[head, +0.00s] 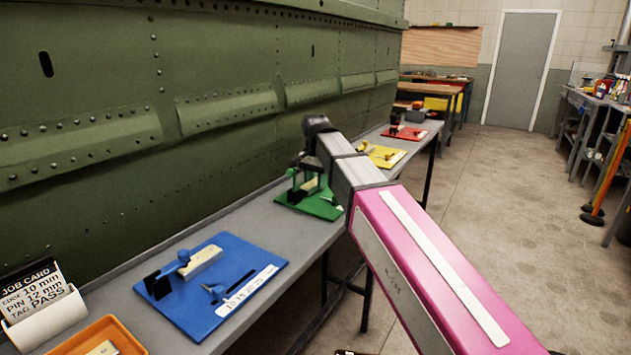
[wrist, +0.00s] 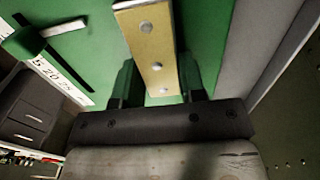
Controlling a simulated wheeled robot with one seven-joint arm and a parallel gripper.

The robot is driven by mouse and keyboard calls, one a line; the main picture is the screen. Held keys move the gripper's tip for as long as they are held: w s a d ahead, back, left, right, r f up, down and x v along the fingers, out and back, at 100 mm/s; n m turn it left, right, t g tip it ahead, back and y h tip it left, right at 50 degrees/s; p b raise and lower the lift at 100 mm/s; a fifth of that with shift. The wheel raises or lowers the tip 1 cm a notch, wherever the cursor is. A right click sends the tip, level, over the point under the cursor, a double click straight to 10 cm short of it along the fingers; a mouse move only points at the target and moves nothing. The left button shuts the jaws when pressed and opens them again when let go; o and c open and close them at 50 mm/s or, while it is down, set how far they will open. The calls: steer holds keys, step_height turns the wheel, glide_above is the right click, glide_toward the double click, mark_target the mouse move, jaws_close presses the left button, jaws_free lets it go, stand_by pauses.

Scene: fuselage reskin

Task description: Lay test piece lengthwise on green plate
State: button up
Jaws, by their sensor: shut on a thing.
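The test piece is a tan strip with three rivet heads (wrist: 155,50). In the wrist view it lies between the two fingers of my gripper (wrist: 157,84), its length running away from the palm. My gripper is shut on it. The green plate (wrist: 205,30) fills the background behind the strip. In the head view my gripper (head: 307,180) is low over the green plate (head: 318,209), and a small pale part of the strip shows there. I cannot tell whether the strip touches the plate.
A blue plate (head: 225,319) with a pale strip and a clamp lies nearer on the grey bench (head: 125,262). Yellow (head: 389,160) and red (head: 415,133) plates lie farther along. The riveted green fuselage panel (head: 220,60) stands along the bench's back. A job card (head: 33,290) and orange tray (head: 125,338) are nearest.

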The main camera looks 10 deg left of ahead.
mark_target(315, 181)
steer(key=shift+f, duration=0.1)
steer(key=o, duration=1)
step_height(315, 181, up, 12)
